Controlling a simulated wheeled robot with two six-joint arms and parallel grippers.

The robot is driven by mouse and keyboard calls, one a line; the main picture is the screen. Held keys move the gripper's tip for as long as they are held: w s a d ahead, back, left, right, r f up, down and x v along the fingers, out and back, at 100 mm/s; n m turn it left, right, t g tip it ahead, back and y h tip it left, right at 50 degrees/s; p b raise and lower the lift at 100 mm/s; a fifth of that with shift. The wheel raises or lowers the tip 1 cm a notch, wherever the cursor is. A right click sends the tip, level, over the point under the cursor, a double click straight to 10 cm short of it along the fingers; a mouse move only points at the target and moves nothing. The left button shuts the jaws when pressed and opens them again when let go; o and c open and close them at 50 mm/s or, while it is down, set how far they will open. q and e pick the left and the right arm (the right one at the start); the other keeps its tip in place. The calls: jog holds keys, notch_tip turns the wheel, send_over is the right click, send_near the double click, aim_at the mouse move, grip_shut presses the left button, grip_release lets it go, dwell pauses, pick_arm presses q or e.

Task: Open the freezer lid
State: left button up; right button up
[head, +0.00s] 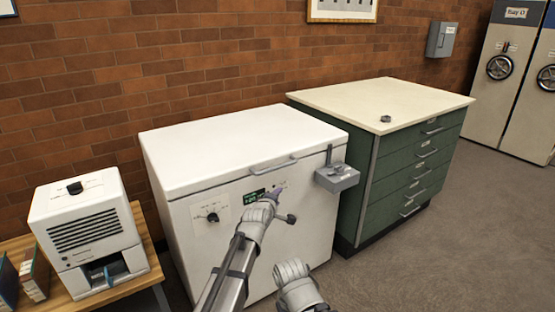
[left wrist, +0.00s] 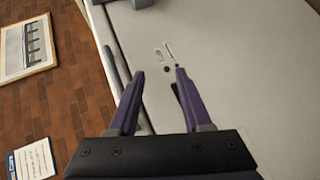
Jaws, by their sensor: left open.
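The white chest freezer (head: 255,225) stands against the brick wall with its lid (head: 240,145) down. A grey bar handle (head: 273,168) runs along the lid's front edge. My left gripper (head: 277,192) is in front of the freezer's front face, just below the handle. In the left wrist view its purple fingers (left wrist: 159,72) are apart with nothing between them, facing the pale front panel. The handle (left wrist: 116,72) passes to the left of the fingers there. My right gripper does not show; only a grey arm part is at the bottom of the head view.
A grey bracket box (head: 337,178) sticks out at the freezer's right front corner. A green drawer cabinet (head: 405,170) stands close on the right. A white device (head: 88,230) sits on a wooden table at left. The lid top is bare.

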aim_at(278, 167)
pick_arm(q)
jog(key=w+a+r+n+t, duration=0.1)
jog(key=w+r+n+t, duration=0.25)
jog(key=w+r, duration=0.2)
jog(key=shift+g, duration=0.35)
jog(key=shift+r+x, duration=0.1)
jog(key=shift+x, duration=1.55)
jog(key=shift+r+x, duration=0.15)
jog(key=shift+x, duration=1.5)
grip_shut()
